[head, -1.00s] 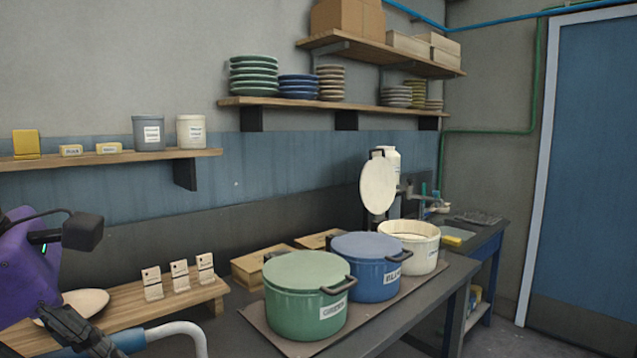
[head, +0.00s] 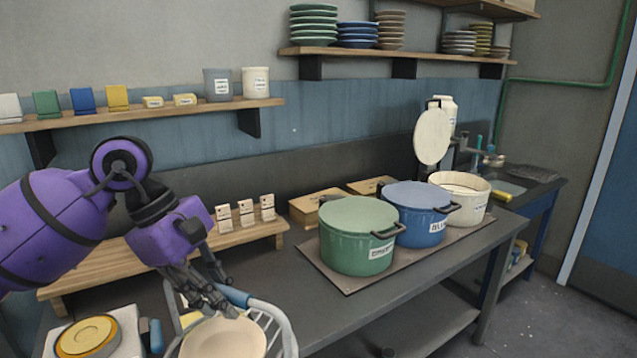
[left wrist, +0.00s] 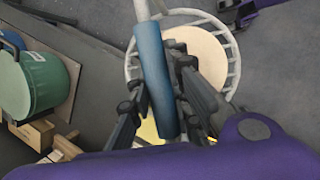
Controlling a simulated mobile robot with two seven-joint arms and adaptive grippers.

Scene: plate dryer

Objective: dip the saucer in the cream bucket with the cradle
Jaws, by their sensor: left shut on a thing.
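My left gripper (head: 215,300) is shut on the blue handle (left wrist: 154,80) of the white wire cradle (head: 287,330). The cream-coloured saucer (head: 225,342) sits in the cradle, its face visible from above. The left wrist view shows the saucer (left wrist: 197,57) ringed by the cradle's wires. The cradle is in front of the bench, near the bottom of the head view, partly cut off. The cream bucket (head: 462,186) stands at the right end of the bucket row, and the pale round lid (head: 432,136) is upright behind it.
A closed green bucket (head: 357,236) and a closed blue bucket (head: 415,214) stand on the bench mat, left of the cream bucket. Small cards (head: 246,212) stand on a low wooden rack. A round yellow-rimmed item (head: 87,337) is at lower left. Shelves hang behind.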

